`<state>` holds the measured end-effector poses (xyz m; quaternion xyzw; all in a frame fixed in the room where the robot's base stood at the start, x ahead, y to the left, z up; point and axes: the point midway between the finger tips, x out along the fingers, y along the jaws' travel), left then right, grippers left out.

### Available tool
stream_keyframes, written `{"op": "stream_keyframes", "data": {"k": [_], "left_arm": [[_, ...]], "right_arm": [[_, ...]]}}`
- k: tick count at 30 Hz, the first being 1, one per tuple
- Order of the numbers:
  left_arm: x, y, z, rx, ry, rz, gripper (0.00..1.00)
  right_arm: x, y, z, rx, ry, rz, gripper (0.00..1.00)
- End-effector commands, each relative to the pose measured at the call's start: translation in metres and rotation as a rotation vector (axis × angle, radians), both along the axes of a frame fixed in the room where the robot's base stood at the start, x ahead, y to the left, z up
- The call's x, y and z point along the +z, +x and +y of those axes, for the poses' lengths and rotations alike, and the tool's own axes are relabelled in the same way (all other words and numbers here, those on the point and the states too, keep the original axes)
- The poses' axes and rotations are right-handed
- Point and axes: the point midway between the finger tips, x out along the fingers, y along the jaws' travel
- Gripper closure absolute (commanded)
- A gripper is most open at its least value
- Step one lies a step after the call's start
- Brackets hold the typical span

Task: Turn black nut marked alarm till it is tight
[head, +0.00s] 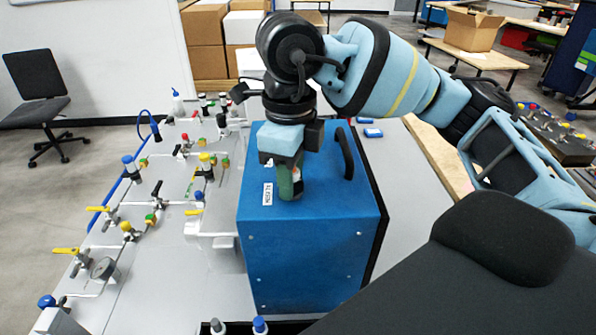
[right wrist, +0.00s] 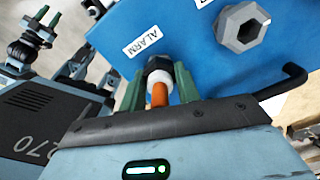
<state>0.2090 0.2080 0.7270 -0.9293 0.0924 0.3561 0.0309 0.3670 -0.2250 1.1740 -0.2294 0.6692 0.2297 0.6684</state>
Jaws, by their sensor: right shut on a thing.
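The blue box (head: 310,245) stands on the grey table with a small white label on it. In the right wrist view, the ALARM label (right wrist: 142,42) sits beside a black nut (right wrist: 159,63) on the blue panel. A white ring and an orange stem (right wrist: 159,95) show in front of the nut, between the fingers. The fingers partly hide the nut. In the right wrist view, a small two-pronged gripper shape, apparently my left gripper (right wrist: 46,18), shows at upper left.
A grey hexagonal nut (right wrist: 240,27) sits on the same panel, right of the gripper. A black handle (head: 344,153) rises from the box top. Left of the box is a board with pipes, valves and a gauge (head: 103,268). Small blue items (head: 372,132) lie behind.

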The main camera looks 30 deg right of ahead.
Motion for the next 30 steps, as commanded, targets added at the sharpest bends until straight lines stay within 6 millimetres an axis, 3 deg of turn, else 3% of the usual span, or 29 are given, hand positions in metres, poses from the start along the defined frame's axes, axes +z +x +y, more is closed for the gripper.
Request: {"op": "stream_keyframes", "data": {"k": [2,10,20,21,24,30], "left_arm": [[0.01,0.0086,0.0004,0.0,0.001,-0.028,0.64],[0.0057,0.0047,0.0008,0.0,0.001,-0.017,0.64],[0.006,0.0048,-0.0001,0.004,-0.001,-0.016,0.64],[0.0061,0.0049,-0.0002,0.004,-0.001,-0.017,0.64],[0.0063,0.005,-0.0005,0.004,-0.003,-0.017,0.64],[0.0063,0.0049,-0.0007,0.004,-0.004,-0.017,0.64]], "right_arm": [[0.0059,-0.0014,-0.0002,-0.068,0.0,-0.01,0.95],[0.0025,0.0004,-0.0003,-0.347,0.001,-0.007,0.95],[0.0029,0.0005,-0.0002,-0.409,0.003,-0.008,0.95],[0.0029,0.0005,-0.0002,-0.409,0.002,-0.008,0.67],[0.0027,0.0005,-0.0003,-0.408,0.002,-0.007,0.54],[0.0015,0.0002,-0.0001,-0.406,0.001,-0.004,0.54]]}}
